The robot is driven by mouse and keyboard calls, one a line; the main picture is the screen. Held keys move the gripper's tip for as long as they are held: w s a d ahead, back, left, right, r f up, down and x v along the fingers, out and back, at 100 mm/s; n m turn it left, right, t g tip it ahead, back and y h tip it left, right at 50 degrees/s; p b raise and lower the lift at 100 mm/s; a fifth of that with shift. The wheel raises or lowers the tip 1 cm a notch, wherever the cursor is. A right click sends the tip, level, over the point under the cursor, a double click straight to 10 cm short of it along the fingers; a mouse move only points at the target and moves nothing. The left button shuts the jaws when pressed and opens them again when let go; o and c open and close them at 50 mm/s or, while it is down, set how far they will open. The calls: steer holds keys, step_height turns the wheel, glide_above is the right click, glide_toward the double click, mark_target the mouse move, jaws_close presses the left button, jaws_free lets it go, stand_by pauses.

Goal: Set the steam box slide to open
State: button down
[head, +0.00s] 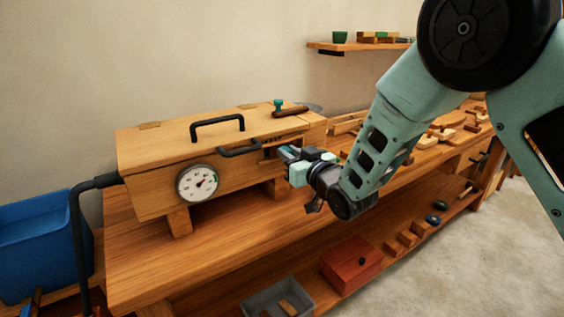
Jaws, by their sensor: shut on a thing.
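The steam box (150,200) is a long wooden box on blocks on the bench, with a lid, black handles and a round white gauge (199,182) on its front. Its slide (271,152) is at the right end of the front face, under a small dark marking. My gripper (284,153) reaches in from the right and is shut on the slide at the box front. The fingers hide most of the slide's grip, and I cannot tell how far along the slide stands.
A black hose (78,230) bends down at the box's left end, by a blue bin (42,245). A teal knob (278,105) and a dark wooden piece (290,112) are on top. A red box (351,262) and grey tray (277,298) sit on the lower shelf.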

steer(key=shift+w+d+b, duration=0.2)
steer(key=shift+w+d, duration=0.2)
steer(key=shift+d, duration=0.2)
steer(key=shift+w+d+b, duration=0.2)
steer(key=shift+w+d, duration=0.15)
steer(key=shift+d, duration=0.25)
steer(key=c, duration=1.3)
jaws_free()
steer(key=shift+s, duration=0.1)
steer(key=b+v, duration=0.3)
steer(key=v, duration=1.4)
steer(key=shift+d, duration=0.2)
steer(key=shift+a, duration=0.1)
